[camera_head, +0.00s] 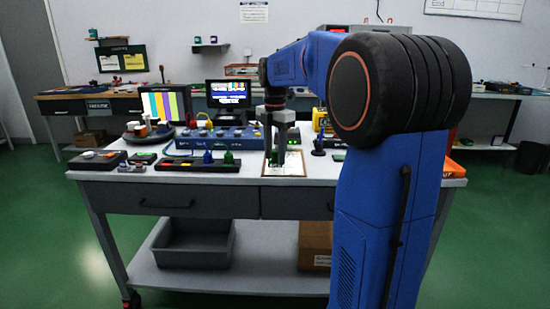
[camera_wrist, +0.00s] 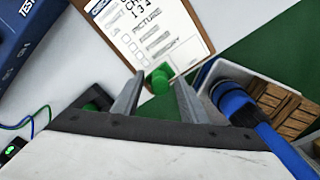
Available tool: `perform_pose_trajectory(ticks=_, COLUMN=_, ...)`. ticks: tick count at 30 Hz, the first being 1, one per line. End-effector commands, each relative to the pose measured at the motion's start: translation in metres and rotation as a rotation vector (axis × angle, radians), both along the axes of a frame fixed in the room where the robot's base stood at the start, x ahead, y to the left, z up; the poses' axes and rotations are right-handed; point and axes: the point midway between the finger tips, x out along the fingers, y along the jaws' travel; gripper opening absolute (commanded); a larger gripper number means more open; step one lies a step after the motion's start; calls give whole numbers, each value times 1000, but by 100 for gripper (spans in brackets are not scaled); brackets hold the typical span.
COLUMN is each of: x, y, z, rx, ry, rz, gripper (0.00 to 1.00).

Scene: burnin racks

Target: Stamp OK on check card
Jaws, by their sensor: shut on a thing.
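The check card (camera_head: 284,168) lies on its brown clipboard on the bench top. In the wrist view the card (camera_wrist: 150,35) shows printed lines with small empty-looking boxes, partly cut off by the top edge. My gripper (camera_head: 276,150) points down over the card's left part. Whether the stamp touches the card cannot be told. A blue stamp (camera_head: 207,157) and a green one (camera_head: 228,158) stand on a black tray left of the card.
A blue test unit (camera_head: 215,138) stands behind the tray, with a colour-bar screen (camera_head: 158,104) and a monitor (camera_head: 228,93) further back. A dark upright tool (camera_head: 318,143) stands right of the card.

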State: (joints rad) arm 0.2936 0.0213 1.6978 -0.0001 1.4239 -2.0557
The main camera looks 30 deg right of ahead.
Motion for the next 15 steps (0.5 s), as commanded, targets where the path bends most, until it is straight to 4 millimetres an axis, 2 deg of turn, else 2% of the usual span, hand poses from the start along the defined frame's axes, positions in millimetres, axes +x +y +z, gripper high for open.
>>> perform_pose_trajectory(ticks=15, x=0, y=0, z=34, rx=-1, ry=-2, rz=0, gripper=25)
